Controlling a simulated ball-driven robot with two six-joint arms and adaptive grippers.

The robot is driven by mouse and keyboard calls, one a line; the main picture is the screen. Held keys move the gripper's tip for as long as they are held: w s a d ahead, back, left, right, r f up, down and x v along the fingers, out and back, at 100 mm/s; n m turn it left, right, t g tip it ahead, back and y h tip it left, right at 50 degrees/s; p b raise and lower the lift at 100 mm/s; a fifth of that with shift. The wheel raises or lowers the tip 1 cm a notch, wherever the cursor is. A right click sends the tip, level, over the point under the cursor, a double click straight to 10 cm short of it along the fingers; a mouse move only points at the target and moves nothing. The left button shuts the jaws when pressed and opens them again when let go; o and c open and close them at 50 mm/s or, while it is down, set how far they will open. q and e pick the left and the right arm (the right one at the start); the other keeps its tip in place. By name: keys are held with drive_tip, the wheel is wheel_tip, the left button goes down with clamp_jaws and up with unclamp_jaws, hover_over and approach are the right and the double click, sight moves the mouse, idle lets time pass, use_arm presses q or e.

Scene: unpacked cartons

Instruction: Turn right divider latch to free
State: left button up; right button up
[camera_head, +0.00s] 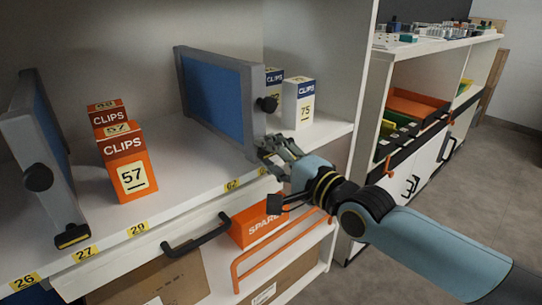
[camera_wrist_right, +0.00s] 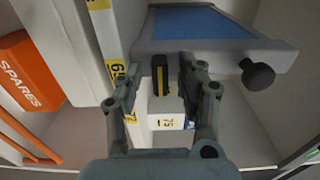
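The right divider (camera_head: 213,98) is a blue panel in a grey frame, standing on the white shelf. Its dark round knob (camera_head: 266,104) is on the front post and also shows in the right wrist view (camera_wrist_right: 257,74). Its latch (camera_wrist_right: 161,80), black with a yellow stripe, shows in the wrist view at the divider's foot; the gripper hides it in the head view. My right gripper (camera_head: 272,148) is at the shelf's front edge. In the wrist view its fingers (camera_wrist_right: 160,82) are apart, one on each side of the latch; contact cannot be told. My left gripper is out of view.
Orange clips boxes (camera_head: 125,165) stand left of the right divider, and white clips boxes (camera_head: 298,104) behind it. The left divider (camera_head: 32,150) has a similar latch (camera_head: 73,236). Below are a drawer handle (camera_head: 197,236) and an orange spares box (camera_head: 252,222).

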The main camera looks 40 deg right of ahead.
drive_tip(key=shift+c, duration=0.7)
clamp_jaws()
